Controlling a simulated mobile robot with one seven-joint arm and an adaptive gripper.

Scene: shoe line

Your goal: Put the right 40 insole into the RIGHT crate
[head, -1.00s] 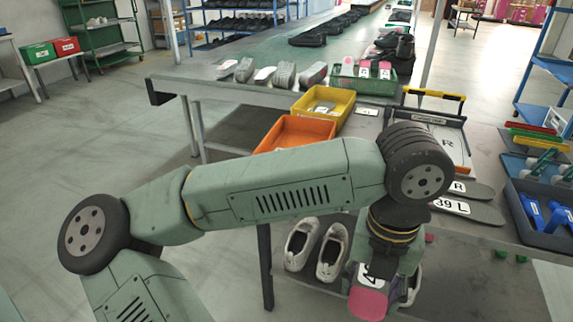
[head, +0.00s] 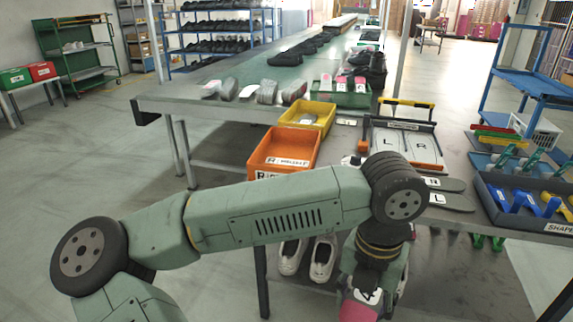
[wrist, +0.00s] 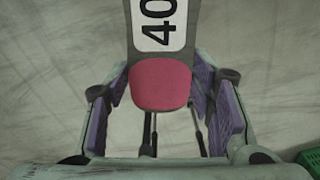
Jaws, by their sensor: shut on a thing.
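My gripper (wrist: 163,105) is shut on a grey insole (wrist: 160,84) with a pink heel pad and a white label reading 40. The label's side letter is out of view. In the head view my gripper (head: 365,285) hangs low at the front of the table, with the pink end of the insole (head: 357,312) showing below it. An orange crate (head: 283,152), with a white label starting with R, stands on the table to the upper left of my gripper. Its inside looks empty from here. A yellow crate (head: 322,108) stands behind it and holds something pale.
A green crate (head: 352,99) with pink-ended insoles stands farther back. A tray marked L and R (head: 405,145), loose insoles (head: 445,202) and a bin of blue tools (head: 525,200) are at right. Shoes (head: 322,258) sit on a shelf below.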

